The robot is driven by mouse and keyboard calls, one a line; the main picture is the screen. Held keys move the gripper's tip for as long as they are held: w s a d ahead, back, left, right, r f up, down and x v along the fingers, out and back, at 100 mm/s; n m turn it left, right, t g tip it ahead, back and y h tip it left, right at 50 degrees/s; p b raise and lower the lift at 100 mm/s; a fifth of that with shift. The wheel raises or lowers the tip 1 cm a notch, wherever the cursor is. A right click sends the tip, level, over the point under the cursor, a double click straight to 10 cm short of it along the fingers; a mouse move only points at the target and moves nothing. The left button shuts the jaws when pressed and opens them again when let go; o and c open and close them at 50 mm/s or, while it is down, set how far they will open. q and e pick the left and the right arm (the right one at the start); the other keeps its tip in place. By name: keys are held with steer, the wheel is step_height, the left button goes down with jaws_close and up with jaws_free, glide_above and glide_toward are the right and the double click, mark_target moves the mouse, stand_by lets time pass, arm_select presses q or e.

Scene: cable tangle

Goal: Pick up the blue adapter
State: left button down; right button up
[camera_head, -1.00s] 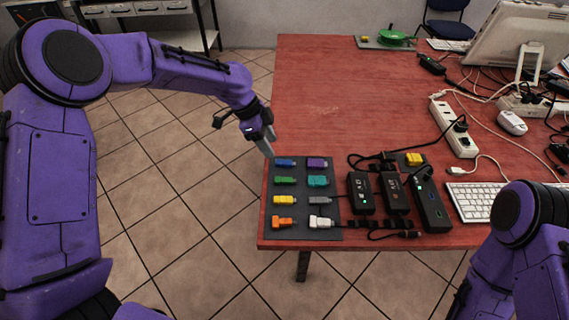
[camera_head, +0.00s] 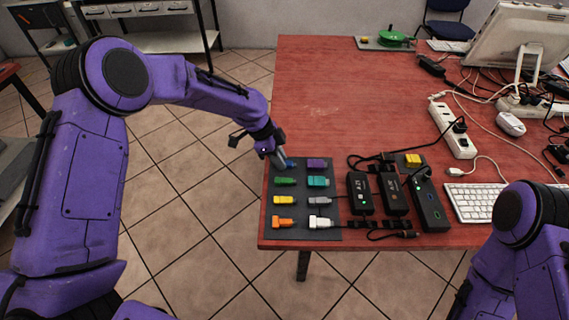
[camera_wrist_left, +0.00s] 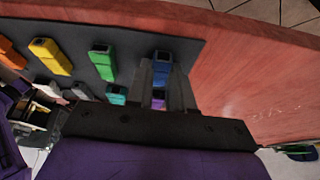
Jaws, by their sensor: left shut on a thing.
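The blue adapter (camera_wrist_left: 161,66) is at the top left corner of the dark mat (camera_head: 300,196) in the head view. My left gripper (camera_head: 283,162) is at that corner, its fingers pointing down and shut on the blue adapter. In the left wrist view the adapter sits between the two fingers of the left gripper (camera_wrist_left: 164,78). I cannot tell whether it is touching the mat. My right arm shows at the lower right of the head view, but its gripper is out of view.
Close by on the mat are a purple adapter (camera_head: 317,162), a green one (camera_head: 285,181), a teal one (camera_head: 318,181) and several others. Black power bricks (camera_head: 361,192) with cables stand right of the mat. The red table's (camera_head: 340,85) far left area is clear.

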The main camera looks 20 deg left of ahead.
arm_select(q)
steer(key=shift+r, duration=0.35)
step_height(320, 180, up, 3)
steer(key=shift+s+r+b, duration=0.1)
steer(key=shift+s+b, duration=0.05)
steer(key=shift+b, duration=0.2)
steer(key=s+d+r, duration=0.4)
steer(key=s+r, duration=0.5)
steer(key=s, duration=0.4)
steer(key=shift+b, duration=0.4)
